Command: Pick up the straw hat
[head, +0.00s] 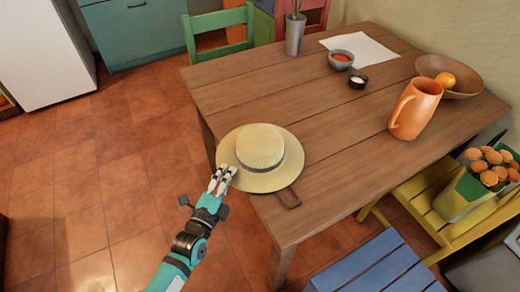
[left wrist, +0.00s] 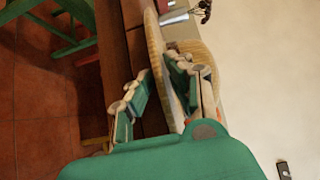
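The straw hat (head: 262,147), pale with a dark band, lies crown up on the near left edge of the wooden table, its brim reaching past the edge. My left gripper (head: 222,178) is at the near left part of the brim. In the left wrist view, the fingers of the left gripper (left wrist: 160,90) stand apart, with the edge of the hat brim (left wrist: 156,50) seen between and beyond them. Whether a finger touches the brim, I cannot tell. My right gripper is not in view.
The wooden table (head: 345,155) also bears an orange pitcher (head: 416,108), a wooden bowl (head: 462,88), small bowls and a grey vase (head: 295,34). A brown strap-like piece (head: 289,198) lies by the brim. A blue chair (head: 375,268) and a yellow chair (head: 432,205) stand close by.

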